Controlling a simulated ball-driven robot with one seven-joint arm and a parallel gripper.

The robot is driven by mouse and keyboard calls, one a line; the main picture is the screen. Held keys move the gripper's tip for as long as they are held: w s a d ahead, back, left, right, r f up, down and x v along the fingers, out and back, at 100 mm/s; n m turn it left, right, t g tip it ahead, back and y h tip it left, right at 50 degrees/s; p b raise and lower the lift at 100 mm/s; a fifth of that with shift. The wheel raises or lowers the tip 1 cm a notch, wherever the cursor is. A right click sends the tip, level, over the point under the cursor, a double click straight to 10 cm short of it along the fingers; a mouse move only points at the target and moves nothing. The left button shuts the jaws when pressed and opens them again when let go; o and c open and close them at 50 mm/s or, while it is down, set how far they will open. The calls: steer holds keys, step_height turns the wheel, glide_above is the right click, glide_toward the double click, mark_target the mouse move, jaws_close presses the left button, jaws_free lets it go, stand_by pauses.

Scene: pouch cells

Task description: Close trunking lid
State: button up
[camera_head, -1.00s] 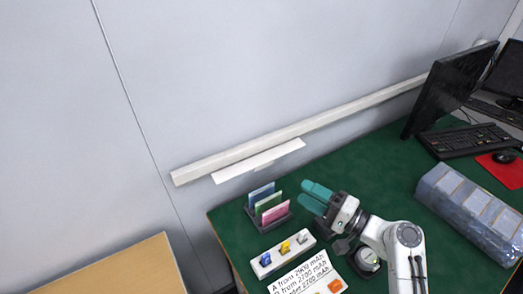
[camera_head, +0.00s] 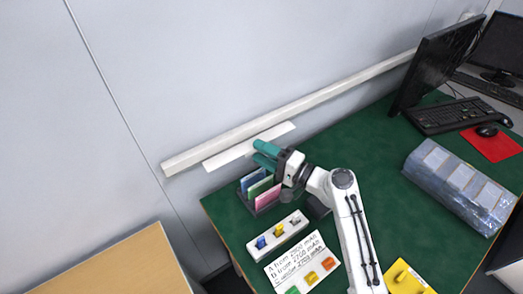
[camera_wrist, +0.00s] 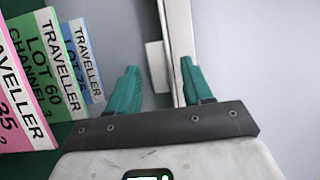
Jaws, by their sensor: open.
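The white trunking (camera_head: 300,108) runs along the grey wall above the back edge of the green table. Its lid (camera_head: 248,147) is a white strip hanging open below the trunking near its left end. In the wrist view the lid (camera_wrist: 157,66) shows between the fingers, with the trunking (camera_wrist: 178,40) beside it. My gripper (camera_head: 264,154) has teal fingers, spread apart and empty, just in front of and below the lid's middle. In the wrist view my gripper (camera_wrist: 157,85) points toward the lid and trunking. I cannot tell whether a finger touches the lid.
A rack of coloured traveller cards (camera_head: 258,188) stands close left of my gripper, and the cards (camera_wrist: 50,75) fill the wrist view's left. A holder with coloured clips (camera_head: 277,236), a label sheet (camera_head: 297,262), wrapped cells (camera_head: 458,180) and a monitor (camera_head: 435,65) are on the table.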

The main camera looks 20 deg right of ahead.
steer(key=shift+w+a, duration=0.2)
steer(key=shift+w, duration=0.05)
steer(key=shift+c, duration=0.4)
jaws_close()
